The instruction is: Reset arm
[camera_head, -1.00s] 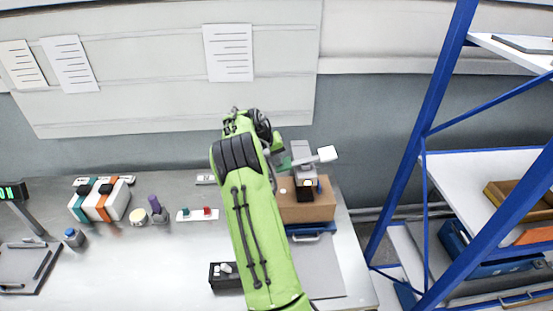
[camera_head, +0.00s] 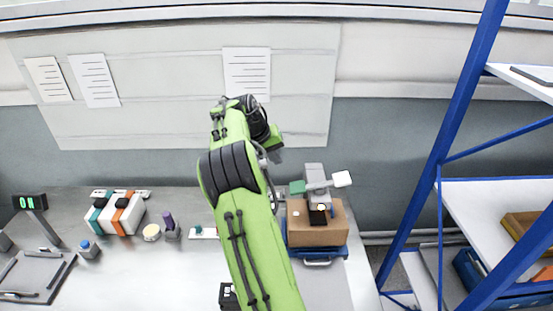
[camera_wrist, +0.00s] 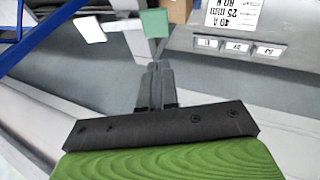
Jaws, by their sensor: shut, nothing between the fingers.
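My green arm rises over the bench in the head view, with its wrist above and left of a grey device (camera_head: 314,171). The device has a horizontal bar with a green block (camera_head: 297,187) and a white end piece (camera_head: 342,179). My gripper (camera_wrist: 158,72) shows in the wrist view with its dark fingers closed together and nothing between them. Beyond the fingertips are a green block (camera_wrist: 155,22) and a white block (camera_wrist: 90,29); the fingers look apart from both. The fingertips are not clear in the head view.
A cardboard box (camera_head: 308,233) with a small black item on it stands on a blue tray (camera_head: 330,252). White and orange breaker-like units (camera_head: 118,215) stand at left. A blue shelf rack (camera_head: 440,150) is at right. A labelled grey panel (camera_wrist: 250,28) shows in the wrist view.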

